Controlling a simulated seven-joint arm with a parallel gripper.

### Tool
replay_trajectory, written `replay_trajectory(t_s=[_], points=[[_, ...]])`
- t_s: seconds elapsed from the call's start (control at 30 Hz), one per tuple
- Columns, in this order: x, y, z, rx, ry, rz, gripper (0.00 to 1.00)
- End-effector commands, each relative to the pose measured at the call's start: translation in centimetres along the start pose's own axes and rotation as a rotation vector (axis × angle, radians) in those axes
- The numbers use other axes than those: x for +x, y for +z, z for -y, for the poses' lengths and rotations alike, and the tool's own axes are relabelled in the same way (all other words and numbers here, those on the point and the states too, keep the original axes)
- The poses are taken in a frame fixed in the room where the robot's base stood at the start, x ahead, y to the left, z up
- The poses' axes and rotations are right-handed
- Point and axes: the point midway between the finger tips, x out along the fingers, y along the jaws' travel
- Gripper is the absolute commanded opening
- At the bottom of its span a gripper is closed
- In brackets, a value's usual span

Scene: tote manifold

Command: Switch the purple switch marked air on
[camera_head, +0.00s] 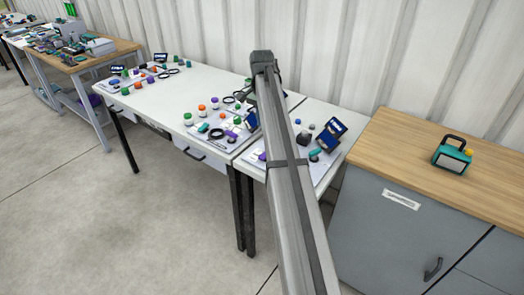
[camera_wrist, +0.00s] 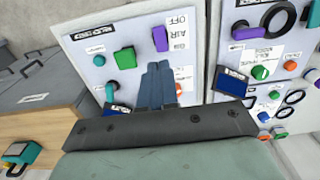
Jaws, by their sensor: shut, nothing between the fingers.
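The purple switch (camera_wrist: 160,38) stands on a white panel (camera_wrist: 80,62) in the wrist view. A small gap seems to show between fingertips and switch; I cannot tell the height. In the head view my arm crosses the benches and my gripper cannot be made out.
A green block (camera_wrist: 125,58), a teal knob (camera_wrist: 99,60) and a blue display (camera_wrist: 118,108) share the panel. An orange part shows partly beside my fingers. A second panel with several controls lies to the right. A wooden-topped cabinet (camera_head: 400,140) stands right of the benches.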

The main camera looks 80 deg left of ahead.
Motion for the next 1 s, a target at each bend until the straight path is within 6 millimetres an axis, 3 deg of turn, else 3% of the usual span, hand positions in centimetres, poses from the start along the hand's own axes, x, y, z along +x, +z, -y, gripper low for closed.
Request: replay_trajectory(t_s=[0.37, 1.0], points=[[1.3, 0.0, -0.1, 0.003, 0.001, 0.001, 0.00], [11.7, 0.0, -0.1, 0.003, 0.001, 0.001, 0.00]])
